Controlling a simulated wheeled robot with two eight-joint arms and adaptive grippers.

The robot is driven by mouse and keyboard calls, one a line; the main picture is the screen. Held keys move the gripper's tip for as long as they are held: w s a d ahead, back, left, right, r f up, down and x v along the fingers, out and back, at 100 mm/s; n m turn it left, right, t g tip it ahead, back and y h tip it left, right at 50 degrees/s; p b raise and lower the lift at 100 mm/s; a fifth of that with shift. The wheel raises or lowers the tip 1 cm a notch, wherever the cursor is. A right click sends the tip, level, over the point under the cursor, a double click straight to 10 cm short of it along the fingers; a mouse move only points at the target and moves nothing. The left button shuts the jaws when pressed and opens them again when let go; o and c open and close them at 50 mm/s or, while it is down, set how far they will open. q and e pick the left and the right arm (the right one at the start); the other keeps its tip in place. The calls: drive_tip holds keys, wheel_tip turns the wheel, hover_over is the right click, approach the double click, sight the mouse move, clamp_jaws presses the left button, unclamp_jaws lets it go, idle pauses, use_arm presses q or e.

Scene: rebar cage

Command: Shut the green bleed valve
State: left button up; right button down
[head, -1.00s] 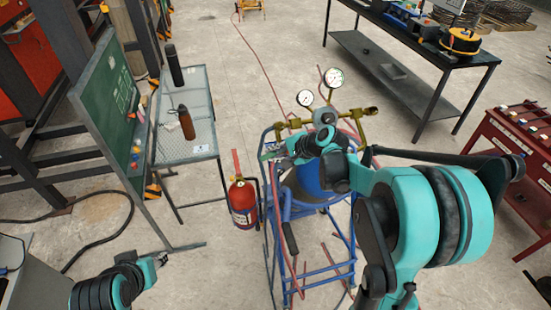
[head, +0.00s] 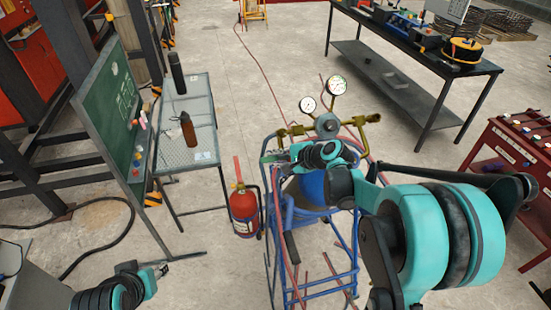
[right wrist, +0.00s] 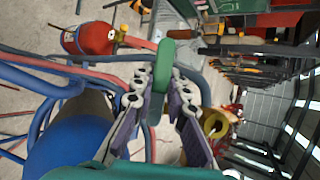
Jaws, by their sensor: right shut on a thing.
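The green valve handle (right wrist: 166,64) lies between my right gripper's fingertips in the right wrist view. My right gripper (right wrist: 160,84) is shut on this handle; it also shows in the head view (head: 274,157), left of the gas cylinder's top. In the head view the handle is mostly hidden by the gripper. The blue cylinder (right wrist: 68,150) stands in a blue cart (head: 327,284) with two round gauges (head: 337,85) and brass fittings above it. My left gripper (head: 163,269) is low at the left, away from the cart; its fingers are too small to judge.
A red fire extinguisher (head: 243,211) hangs at the cart's left side. Red hoses run around the cart. A mesh table (head: 203,142) with bottles and a green board (head: 112,112) stand left. A dark workbench (head: 430,62) and a red cabinet (head: 505,165) stand right. Open floor lies between.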

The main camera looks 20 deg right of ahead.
drive_tip(key=c, duration=1.5)
unclamp_jaws()
drive_tip(key=v, duration=1.2)
drive_tip(key=shift+s, duration=0.1)
drive_tip(key=s+a+f+n+h+b, duration=0.2)
drive_tip(key=s+f+n+b, duration=0.1)
drive_tip(key=s+f+n, duration=0.2)
drive_tip(key=s+a+f+n+g+h+b, duration=0.1)
drive_tip(key=s+a+f+n+b, duration=0.2)
drive_tip(key=s+f+n, duration=0.3)
drive_tip(key=s+a+f+n+g+h+b, duration=0.1)
drive_tip(key=s+a+f+n+h+b, duration=0.1)
drive_tip(key=s+f+n, duration=0.3)
drive_tip(key=shift+s+a+f+h+b, duration=0.3)
drive_tip(key=shift+s+a+f+b, duration=0.1)
drive_tip(key=shift+s+a+b, duration=0.35)
